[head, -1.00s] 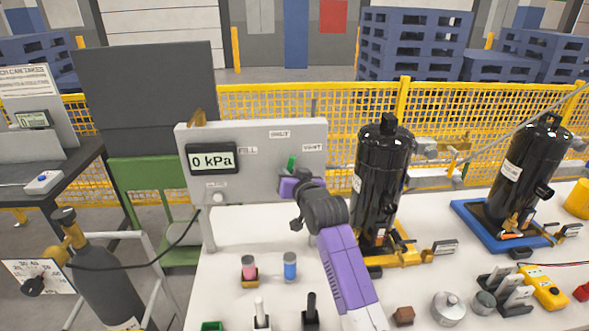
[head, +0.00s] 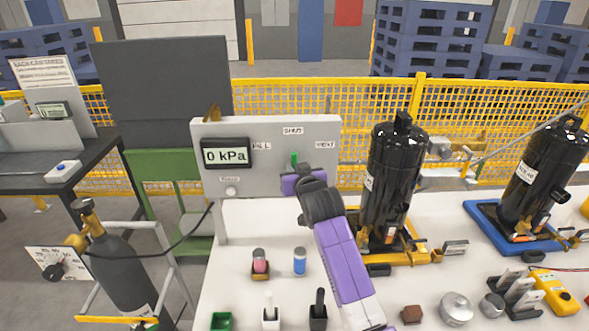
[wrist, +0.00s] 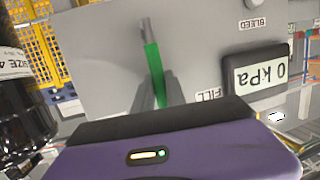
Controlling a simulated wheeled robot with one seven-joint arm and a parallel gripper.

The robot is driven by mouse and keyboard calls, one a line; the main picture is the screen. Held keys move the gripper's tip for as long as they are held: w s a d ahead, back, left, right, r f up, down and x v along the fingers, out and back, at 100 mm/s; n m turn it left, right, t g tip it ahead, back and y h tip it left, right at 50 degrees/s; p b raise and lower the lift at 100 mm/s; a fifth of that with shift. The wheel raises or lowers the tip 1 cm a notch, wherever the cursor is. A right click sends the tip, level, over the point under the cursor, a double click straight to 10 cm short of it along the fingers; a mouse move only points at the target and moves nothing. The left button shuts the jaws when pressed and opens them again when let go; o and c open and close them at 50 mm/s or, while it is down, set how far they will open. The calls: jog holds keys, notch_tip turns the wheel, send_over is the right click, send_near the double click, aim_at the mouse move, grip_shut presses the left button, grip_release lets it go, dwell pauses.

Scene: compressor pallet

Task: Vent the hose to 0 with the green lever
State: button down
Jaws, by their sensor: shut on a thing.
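The green lever (head: 294,158) is on the grey panel (head: 265,183), standing about upright under the SHUT label (head: 293,131). The VENT label (head: 325,145) is to its right and the FILL label (head: 262,146) to its left. The display (head: 226,154) reads 0 kPa. My gripper (head: 295,173) is at the panel, shut on the lever. In the wrist view, which is upside down, the green lever (wrist: 154,72) runs between the two grey fingers of my gripper (wrist: 158,97).
A black compressor (head: 393,175) stands on a yellow base close right of my gripper. Another (head: 535,175) stands on a blue base farther right. Pink and blue small cylinders (head: 300,261) stand in front of the panel. A dark gas bottle (head: 122,270) with a hose is at left.

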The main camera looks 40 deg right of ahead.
jog(key=c, duration=1.4)
grip_release()
jog(key=shift+o, duration=0.2)
jog(key=shift+s+a, duration=0.1)
jog(key=b+v, duration=0.1)
jog(key=v, duration=0.6)
jog(key=shift+s, duration=0.25)
